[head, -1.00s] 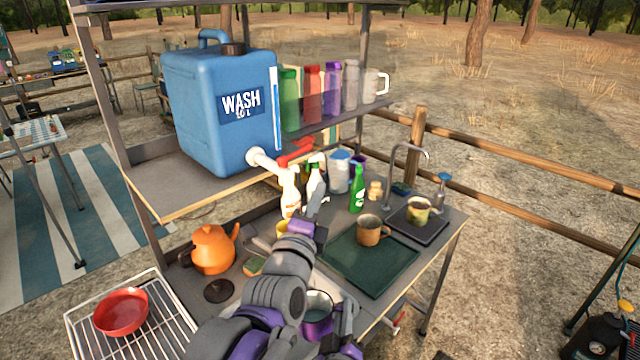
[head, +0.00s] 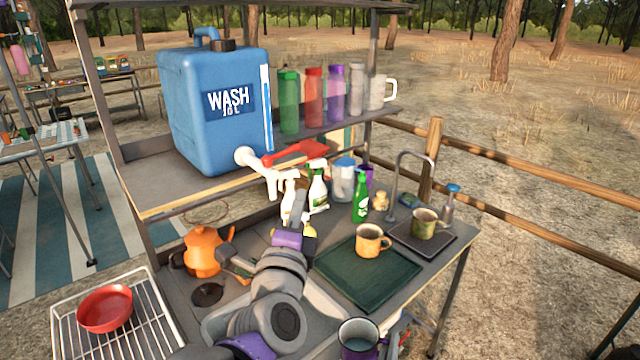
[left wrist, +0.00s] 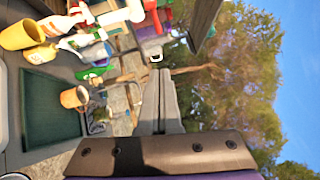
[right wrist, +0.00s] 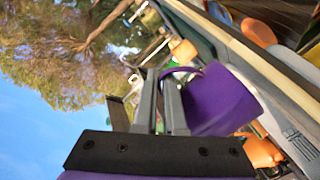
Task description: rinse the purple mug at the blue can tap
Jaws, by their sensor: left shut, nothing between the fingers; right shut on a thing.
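The blue can (head: 215,115) stands on the shelf, its white tap (head: 265,175) with a red lever (head: 298,154) sticking out over the counter. My left gripper (head: 298,205) is shut and empty, below and a little right of the tap; its closed fingers also show in the left wrist view (left wrist: 160,85). The purple mug (head: 360,343) is upright at the bottom edge of the head view, away from the tap. My right gripper (right wrist: 162,80) is shut on the mug, at its handle side, in the right wrist view. I cannot tell whether water runs.
A green mat (head: 365,280) with an orange mug (head: 371,240) lies on the counter. Spray bottles (head: 318,188) and a green bottle (head: 360,198) stand behind it. An orange kettle (head: 203,250) and a rack with a red bowl (head: 105,308) are at the left.

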